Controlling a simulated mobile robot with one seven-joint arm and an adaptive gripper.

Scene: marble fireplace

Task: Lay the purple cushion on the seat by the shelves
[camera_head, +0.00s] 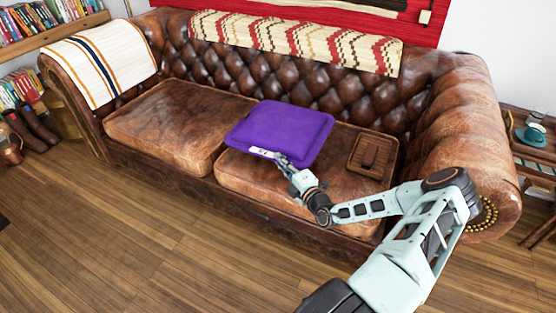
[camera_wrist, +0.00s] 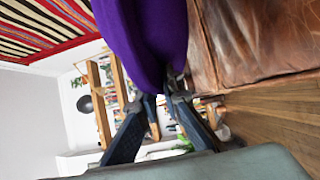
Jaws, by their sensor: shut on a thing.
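The purple cushion (camera_head: 282,130) is held by its front edge over the right seat of the brown leather sofa, its left side reaching past the gap between the seats. My gripper (camera_head: 281,160) is shut on that edge. In the wrist view the cushion (camera_wrist: 145,35) fills the upper middle, with my gripper's fingers (camera_wrist: 168,95) at its edge. I cannot tell whether the cushion touches the seat. The left seat (camera_head: 180,122), on the side of the bookshelves (camera_head: 35,38), is bare. The right seat (camera_head: 265,187) is partly hidden by the cushion and my arm.
A brown tray-like object (camera_head: 373,155) lies on the right seat near the armrest (camera_head: 465,130). A striped cloth (camera_head: 100,60) covers the left armrest, and a patterned throw (camera_head: 295,40) lies over the backrest. A teal cup (camera_head: 535,132) stands on a side table. The floor in front is clear.

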